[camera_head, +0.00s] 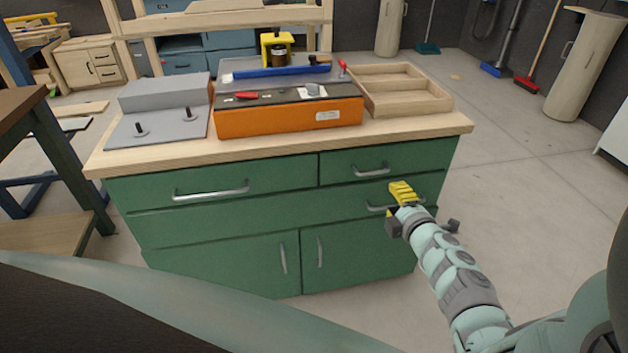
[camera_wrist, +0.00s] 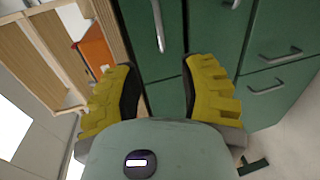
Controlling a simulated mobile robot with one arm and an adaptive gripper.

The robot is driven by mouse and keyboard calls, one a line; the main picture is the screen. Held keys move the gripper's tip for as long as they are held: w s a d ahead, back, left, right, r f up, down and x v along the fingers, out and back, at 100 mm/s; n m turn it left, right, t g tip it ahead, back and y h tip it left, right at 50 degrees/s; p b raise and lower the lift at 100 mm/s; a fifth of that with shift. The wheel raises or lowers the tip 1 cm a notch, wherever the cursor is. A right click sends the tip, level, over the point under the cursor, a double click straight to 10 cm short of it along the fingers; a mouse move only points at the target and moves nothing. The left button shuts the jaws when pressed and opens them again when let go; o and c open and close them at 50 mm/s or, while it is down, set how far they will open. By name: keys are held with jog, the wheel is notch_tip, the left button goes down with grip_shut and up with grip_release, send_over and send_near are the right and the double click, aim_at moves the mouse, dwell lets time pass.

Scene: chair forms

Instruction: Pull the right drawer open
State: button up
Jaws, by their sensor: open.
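The right drawer (camera_head: 342,163) is the smaller top drawer of a green cabinet, with its front flush and a silver bar handle (camera_head: 370,170). In the wrist view the right drawer (camera_wrist: 140,40) shows near the top, its handle (camera_wrist: 158,25) running upright in the turned picture. My gripper (camera_head: 402,193) has yellow fingers and hangs before the cabinet, right of and a little lower than that handle in the head view. In the wrist view my gripper (camera_wrist: 160,92) is open and empty, its fingers wide apart. The handle lies beyond the fingertips, apart from them.
A wide lower drawer has a handle (camera_head: 378,208) partly hidden behind my gripper. The wooden worktop (camera_head: 440,127) overhangs the drawers. It carries an orange toolbox (camera_head: 290,121), a wooden tray (camera_head: 435,103) and a grey block (camera_head: 165,92). Floor (camera_head: 520,190) right of the cabinet is clear.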

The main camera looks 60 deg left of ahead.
aim_at(373, 173)
jog(key=shift+b+x, duration=3.85)
jog(key=shift+x, duration=3.35)
jog(key=shift+s, duration=0.1)
grip_shut()
